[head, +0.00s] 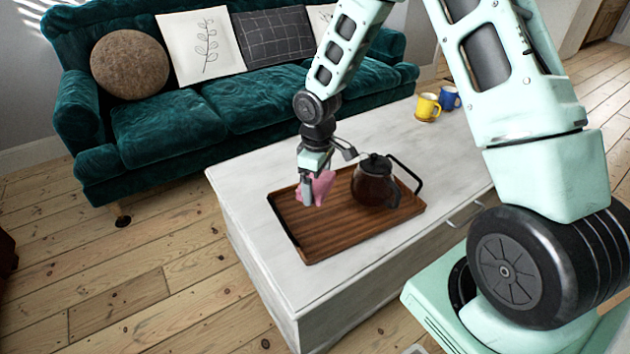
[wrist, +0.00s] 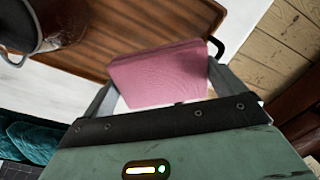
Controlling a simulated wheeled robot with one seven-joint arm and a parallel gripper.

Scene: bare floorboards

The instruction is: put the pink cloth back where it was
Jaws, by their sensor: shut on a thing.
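The pink cloth (head: 322,188) is held in my gripper (head: 307,190) over the left back part of the wooden tray (head: 335,232). In the wrist view the pink cloth (wrist: 160,75) fills the space between the two fingers of my gripper (wrist: 163,85). My gripper is shut on the cloth. Whether the cloth's lower edge touches the tray is not clear. A dark brown teapot (head: 373,183) stands on the tray, to the right of the cloth; part of it shows in the wrist view (wrist: 60,22).
The tray lies on a pale coffee table (head: 237,188) with black handles at the tray's ends. A yellow mug (head: 427,108) and a blue mug (head: 450,98) stand at the table's far right. A green sofa (head: 165,130) is behind. The table's middle, between tray and mugs, is clear.

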